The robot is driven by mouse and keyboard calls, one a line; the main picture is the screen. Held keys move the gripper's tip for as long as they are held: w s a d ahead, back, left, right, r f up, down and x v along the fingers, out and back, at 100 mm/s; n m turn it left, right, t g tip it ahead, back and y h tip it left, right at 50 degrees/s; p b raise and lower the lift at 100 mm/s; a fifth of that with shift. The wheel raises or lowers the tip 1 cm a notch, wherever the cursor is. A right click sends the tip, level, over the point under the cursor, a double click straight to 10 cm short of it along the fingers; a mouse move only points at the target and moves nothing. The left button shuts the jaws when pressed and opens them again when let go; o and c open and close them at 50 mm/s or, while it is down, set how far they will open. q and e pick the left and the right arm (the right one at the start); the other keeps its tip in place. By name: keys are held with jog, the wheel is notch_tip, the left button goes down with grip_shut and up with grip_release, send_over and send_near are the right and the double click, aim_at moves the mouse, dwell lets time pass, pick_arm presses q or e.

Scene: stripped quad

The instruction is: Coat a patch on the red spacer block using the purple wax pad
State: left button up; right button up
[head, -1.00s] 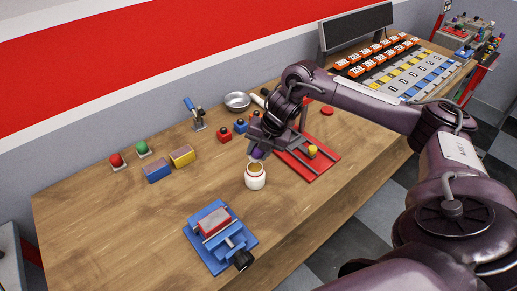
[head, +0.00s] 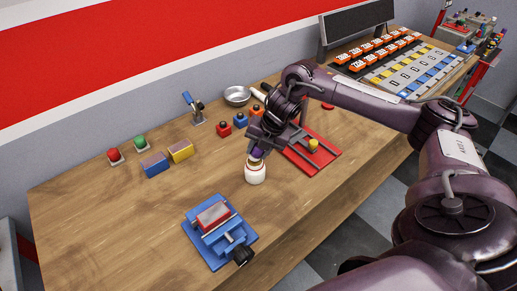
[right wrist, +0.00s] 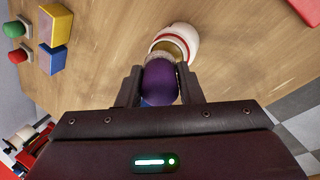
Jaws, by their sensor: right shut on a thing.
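The red spacer block (head: 213,215) sits clamped in a blue vise (head: 196,240) at the front of the table. A white jar (head: 255,175) with a red band stands behind and to the right of the vise. My right gripper (head: 256,150) is shut on the purple wax pad (head: 257,153), directly above the jar. In the right wrist view the purple pad (right wrist: 160,82) is between the two fingers, with its pale end at the mouth of the jar (right wrist: 178,42). Whether the pad touches the jar's contents is hidden. My left gripper is not in view.
A blue block (head: 154,168) and a yellow block (head: 181,151) lie behind the vise, with red and green buttons to their left. A red fixture (head: 318,163) stands right of the jar.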

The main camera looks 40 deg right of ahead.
jog(key=shift+f+b, duration=0.45)
jog(key=shift+f, duration=0.25)
dwell(0.4)
jog(key=shift+s, duration=0.1)
dwell(0.8)
notch_tip(320, 180, up, 7)
jog(key=p, duration=0.6)
dwell(0.9)
